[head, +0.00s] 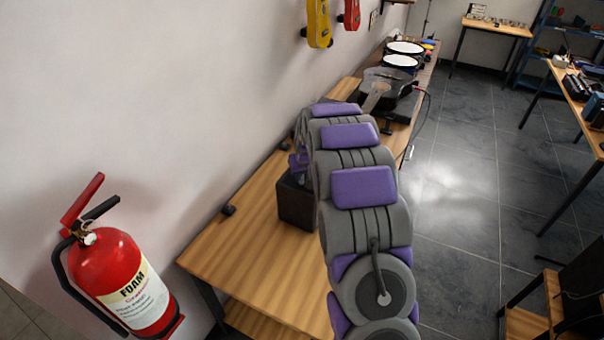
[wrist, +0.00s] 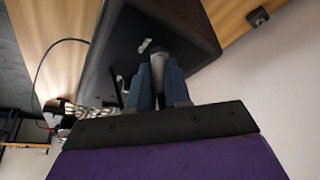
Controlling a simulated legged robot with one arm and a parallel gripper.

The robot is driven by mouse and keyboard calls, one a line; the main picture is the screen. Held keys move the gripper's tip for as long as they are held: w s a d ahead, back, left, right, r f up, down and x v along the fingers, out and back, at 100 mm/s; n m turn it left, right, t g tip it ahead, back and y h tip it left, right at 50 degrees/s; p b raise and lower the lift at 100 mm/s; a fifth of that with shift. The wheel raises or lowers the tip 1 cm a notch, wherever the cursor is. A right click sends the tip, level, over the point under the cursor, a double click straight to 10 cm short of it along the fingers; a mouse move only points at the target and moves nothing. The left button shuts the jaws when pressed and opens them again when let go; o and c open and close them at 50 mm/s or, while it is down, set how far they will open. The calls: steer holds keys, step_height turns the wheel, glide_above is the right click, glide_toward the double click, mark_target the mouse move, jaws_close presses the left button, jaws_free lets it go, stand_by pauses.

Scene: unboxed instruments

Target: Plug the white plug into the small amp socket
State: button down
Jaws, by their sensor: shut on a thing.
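The small amp is a dark box (head: 297,203) on the wooden table by the wall. In the wrist view the dark box (wrist: 112,55) fills the upper middle, with a small pale mark (wrist: 145,46) on its face. My gripper (wrist: 157,82) is shut on a pale grey-white piece, which looks like the white plug (wrist: 157,66). The plug's tip points at the dark box, close to its face. I cannot tell whether it touches the box or sits in a socket. My arm hides most of my gripper in the head view.
A dark cable (wrist: 40,68) loops beside the box. A small black block (wrist: 258,17) lies on the table (head: 245,255). A guitar (head: 385,90) and drums (head: 403,53) stand farther along. A red extinguisher (head: 110,275) is at the left wall.

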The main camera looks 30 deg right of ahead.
steer(key=shift+s+f, duration=0.1)
steer(key=shift+f, duration=0.1)
steer(key=c, duration=1)
jaws_free()
steer(key=d+p+v, duration=0.1)
steer(key=p+v, duration=0.2)
steer(key=v, duration=1.3)
steer(key=s+a+r+n+g, duration=0.1)
steer(key=s+a+r+g, duration=0.1)
steer(key=s+a, duration=0.65)
steer(key=s+a+r+g, duration=0.1)
steer(key=s+a+r, duration=0.1)
steer(key=s+a, duration=0.65)
steer(key=s+a+f+g, duration=0.2)
steer(key=s+g, duration=0.1)
steer(key=s, duration=2.3)
steer(key=shift+a+n+y, duration=0.25)
steer(key=shift+n+y, duration=0.05)
